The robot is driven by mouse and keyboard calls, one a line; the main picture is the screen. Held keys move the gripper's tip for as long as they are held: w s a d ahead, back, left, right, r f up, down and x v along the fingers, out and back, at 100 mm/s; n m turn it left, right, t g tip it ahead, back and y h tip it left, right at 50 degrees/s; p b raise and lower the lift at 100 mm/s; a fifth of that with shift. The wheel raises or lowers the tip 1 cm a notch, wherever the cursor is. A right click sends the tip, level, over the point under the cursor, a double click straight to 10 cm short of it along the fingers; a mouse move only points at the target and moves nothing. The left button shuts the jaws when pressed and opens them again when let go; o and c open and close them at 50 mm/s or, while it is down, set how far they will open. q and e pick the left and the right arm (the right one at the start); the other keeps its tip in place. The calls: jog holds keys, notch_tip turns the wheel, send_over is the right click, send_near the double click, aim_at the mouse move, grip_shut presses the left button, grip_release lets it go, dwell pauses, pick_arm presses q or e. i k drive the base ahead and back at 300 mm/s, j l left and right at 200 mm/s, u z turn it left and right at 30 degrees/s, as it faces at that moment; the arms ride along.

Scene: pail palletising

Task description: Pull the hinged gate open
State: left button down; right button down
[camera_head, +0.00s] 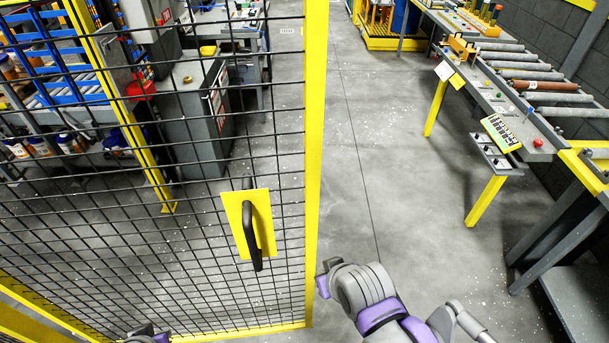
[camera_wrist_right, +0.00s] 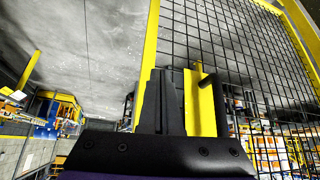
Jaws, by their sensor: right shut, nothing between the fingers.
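The gate is a black mesh panel in a yellow frame; its upright edge post (camera_head: 315,160) stands near the middle of the head view. A yellow plate (camera_head: 234,215) with a black bar handle (camera_head: 250,232) is on the mesh left of that post. My right gripper (camera_head: 326,275) is low beside the post, right of the handle and apart from it. In the right wrist view its dark fingers (camera_wrist_right: 162,100) are shut and empty, in front of the post (camera_wrist_right: 150,55) and plate (camera_wrist_right: 193,105), with the handle (camera_wrist_right: 212,90) just right of them. My left gripper is out of view.
Bare floor (camera_head: 370,170) lies right of the post. A roller conveyor (camera_head: 545,85) with a control panel (camera_head: 501,133) and yellow legs runs along the right side. Behind the mesh are a grey cabinet (camera_head: 195,115) and a blue rack with pails.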

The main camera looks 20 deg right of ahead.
aim_at(249, 211)
jog(key=i+l, duration=0.1)
jog(key=l, duration=0.35)
jog(key=i+l, duration=0.1)
jog(key=l, duration=0.4)
jog(key=i+l, duration=0.15)
jog(key=l, duration=0.3)
